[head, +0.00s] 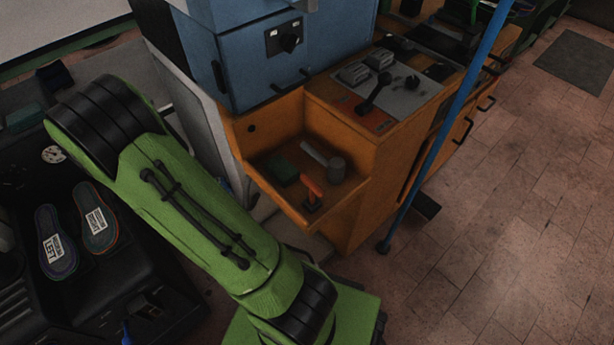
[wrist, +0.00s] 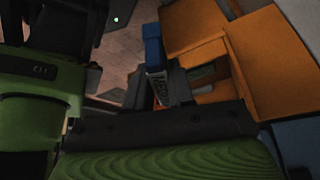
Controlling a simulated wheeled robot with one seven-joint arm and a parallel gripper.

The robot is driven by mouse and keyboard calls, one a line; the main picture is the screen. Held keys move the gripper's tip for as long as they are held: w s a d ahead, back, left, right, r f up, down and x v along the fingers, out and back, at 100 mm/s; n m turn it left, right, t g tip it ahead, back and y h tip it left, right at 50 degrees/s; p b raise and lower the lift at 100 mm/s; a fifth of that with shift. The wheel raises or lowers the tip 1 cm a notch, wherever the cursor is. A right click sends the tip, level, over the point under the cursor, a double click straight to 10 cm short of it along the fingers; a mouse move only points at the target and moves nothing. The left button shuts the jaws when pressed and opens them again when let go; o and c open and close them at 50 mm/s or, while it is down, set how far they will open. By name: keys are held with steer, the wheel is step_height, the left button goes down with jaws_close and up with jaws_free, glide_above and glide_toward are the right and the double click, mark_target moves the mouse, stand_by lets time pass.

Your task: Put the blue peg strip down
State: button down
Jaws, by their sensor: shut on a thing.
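The blue peg strip (wrist: 152,48) shows upright in the middle of the wrist view, with a pale printed label at its lower part. My gripper (wrist: 160,88) is shut on it, with dark fingers around the labelled part. The strip's lower end is hidden by the gripper. In the head view my gripper is hidden behind my green arm. A small bit of blue shows beside the arm there, but I cannot tell whether it is the strip. No contact between the strip and a surface is visible.
An orange machine (head: 350,215) with an open bin holding small tools stands right of my arm. A blue housing (head: 250,65) sits above it. A blue post (head: 440,130) rises at the right. Two labelled insoles (head: 97,218) lie on the dark left bench.

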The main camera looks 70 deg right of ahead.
steer(key=s+d+g+h, duration=0.1)
steer(key=s+d+f+g+p, duration=0.1)
steer(key=shift+s+h+p, duration=0.3)
steer(key=shift+h, duration=0.1)
steer(key=s+d+f, duration=0.1)
steer(key=s+d, duration=0.2)
steer(key=s, duration=0.1)
steer(key=s+d+f+b, duration=0.1)
steer(key=s+d, duration=0.3)
steer(key=s+d+f+b, duration=0.1)
steer(key=s+d+f, duration=0.1)
steer(key=s+d, duration=0.2)
steer(key=shift+s+d+f, duration=0.1)
steer(key=shift+s+d, duration=0.1)
steer(key=shift+s, duration=0.35)
steer(key=shift+s+d+f+b, duration=0.1)
steer(key=shift+s+f+b, duration=0.05)
steer(key=shift+f+b, duration=0.4)
steer(key=shift+s+d+f+b, duration=0.15)
steer(key=shift+f+b, duration=0.25)
steer(key=shift+f, duration=0.2)
steer(key=shift+s+r+t+y+p, duration=0.1)
steer(key=shift+r+t+y+p, duration=0.35)
steer(key=shift+p, duration=0.45)
steer(key=shift+s+d+r+t+y+p, duration=0.2)
steer(key=shift+t+y+p, duration=0.55)
steer(key=shift+p, duration=0.5)
steer(key=shift+w+f+b, duration=0.1)
steer(key=shift+f+b, duration=1)
steer(key=shift+f, duration=0.6)
